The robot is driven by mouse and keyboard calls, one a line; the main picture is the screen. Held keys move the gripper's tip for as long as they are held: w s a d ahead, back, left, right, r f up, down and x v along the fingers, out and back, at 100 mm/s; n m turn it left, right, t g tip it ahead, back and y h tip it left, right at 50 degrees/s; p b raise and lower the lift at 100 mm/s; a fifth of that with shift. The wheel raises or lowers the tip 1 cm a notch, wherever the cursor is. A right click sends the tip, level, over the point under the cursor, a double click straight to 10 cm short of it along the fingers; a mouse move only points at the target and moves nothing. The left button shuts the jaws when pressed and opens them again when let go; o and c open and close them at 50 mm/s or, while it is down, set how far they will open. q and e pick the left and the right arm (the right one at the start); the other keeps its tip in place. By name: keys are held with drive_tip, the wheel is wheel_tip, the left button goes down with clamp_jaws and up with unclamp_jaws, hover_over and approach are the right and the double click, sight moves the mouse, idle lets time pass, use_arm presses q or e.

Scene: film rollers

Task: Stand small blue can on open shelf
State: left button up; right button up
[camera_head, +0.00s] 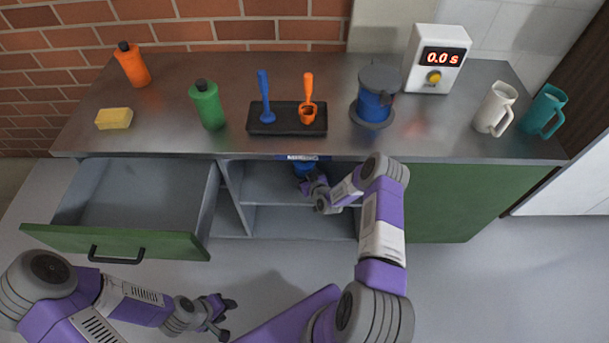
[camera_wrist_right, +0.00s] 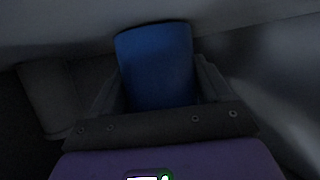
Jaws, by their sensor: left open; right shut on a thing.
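The small blue can (camera_wrist_right: 157,65) is between the fingers of my right gripper (camera_wrist_right: 160,90) in the right wrist view, upright in that picture. In the head view, the blue can (camera_head: 303,169) shows only in part, just under the counter's front edge. My right gripper (camera_head: 316,183) is shut on it at the open shelf (camera_head: 275,188), inside the cabinet opening. Whether the can's base touches the shelf board cannot be told. My left gripper (camera_head: 222,318) is open and empty, low in front of the cabinet.
The drawer (camera_head: 135,190) is pulled out at the left, empty. The counter (camera_head: 240,140) overhangs the shelf. On it stand a green bottle (camera_head: 208,104), an orange bottle (camera_head: 132,64), a sponge (camera_head: 114,118), a black tool stand (camera_head: 287,119), a blue canister (camera_head: 374,101), a timer (camera_head: 437,58) and mugs (camera_head: 494,108).

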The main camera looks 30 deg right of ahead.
drive_tip(key=o, duration=1.4)
drive_tip(key=shift+f, duration=0.15)
drive_tip(key=shift+c, duration=0.2)
drive_tip(key=shift+s+r, duration=0.15)
drive_tip(key=shift+r, duration=0.1)
drive_tip(key=p+v, duration=0.4)
drive_tip(key=v, duration=0.7)
drive_tip(key=shift+s+p, duration=0.15)
drive_tip(key=shift+p, duration=0.2)
drive_tip(key=s+a+g+y, duration=0.3)
drive_tip(key=a+g, duration=0.1)
drive_tip(key=a, duration=0.6)
drive_tip(key=s+a+r+m+g+y, duration=0.1)
drive_tip(key=s+a+g, duration=0.3)
drive_tip(key=s+a, duration=0.3)
drive_tip(key=s+a+r+m+g+y, duration=0.1)
drive_tip(key=s+a+g, duration=0.4)
drive_tip(key=s, duration=0.5)
drive_tip(key=a+r, duration=0.1)
drive_tip(key=a, duration=0.1)
drive_tip(key=shift+s+a+r, duration=0.25)
drive_tip(key=shift+s+a, duration=0.1)
